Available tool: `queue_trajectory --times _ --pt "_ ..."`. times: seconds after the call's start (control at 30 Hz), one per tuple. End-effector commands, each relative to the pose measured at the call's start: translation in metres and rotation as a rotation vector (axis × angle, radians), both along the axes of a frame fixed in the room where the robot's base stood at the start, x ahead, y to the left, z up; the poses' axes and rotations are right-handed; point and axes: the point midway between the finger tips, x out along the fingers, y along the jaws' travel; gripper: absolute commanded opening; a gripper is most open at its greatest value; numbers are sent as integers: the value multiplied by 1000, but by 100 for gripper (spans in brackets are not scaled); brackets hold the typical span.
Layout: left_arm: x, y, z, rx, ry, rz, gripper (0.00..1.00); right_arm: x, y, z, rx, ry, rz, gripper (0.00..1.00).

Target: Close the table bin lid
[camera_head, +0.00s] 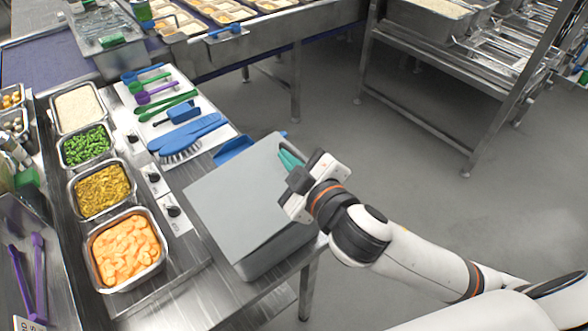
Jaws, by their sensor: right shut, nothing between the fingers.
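The table bin (283,251) is a grey box at the right edge of the steel table. Its flat grey lid (235,205) lies over the top and looks down, covering the inside. My right gripper (288,160) is shut and empty, with its teal fingertips at the lid's far right edge. I cannot tell whether the fingertips touch the lid. My left gripper is not in view.
Open floor (400,170) lies to the right.

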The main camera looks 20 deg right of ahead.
Motion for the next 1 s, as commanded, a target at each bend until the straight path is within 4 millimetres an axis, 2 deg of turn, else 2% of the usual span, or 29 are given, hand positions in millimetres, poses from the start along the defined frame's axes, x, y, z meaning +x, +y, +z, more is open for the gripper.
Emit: queue_trajectory --times 0.13,0.2,0.33,0.83,1.0 --pt "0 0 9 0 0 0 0 30 6 -2 -1 1 -2 0" --pt "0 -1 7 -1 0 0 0 30 -4 -16 -7 6 -3 0" --pt "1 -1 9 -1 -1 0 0 33 -14 -28 -3 4 -2 0" --pt "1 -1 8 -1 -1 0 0 35 -19 -36 4 3 0 0" --pt "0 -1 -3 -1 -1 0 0 37 -26 -58 83 35 -4 0"
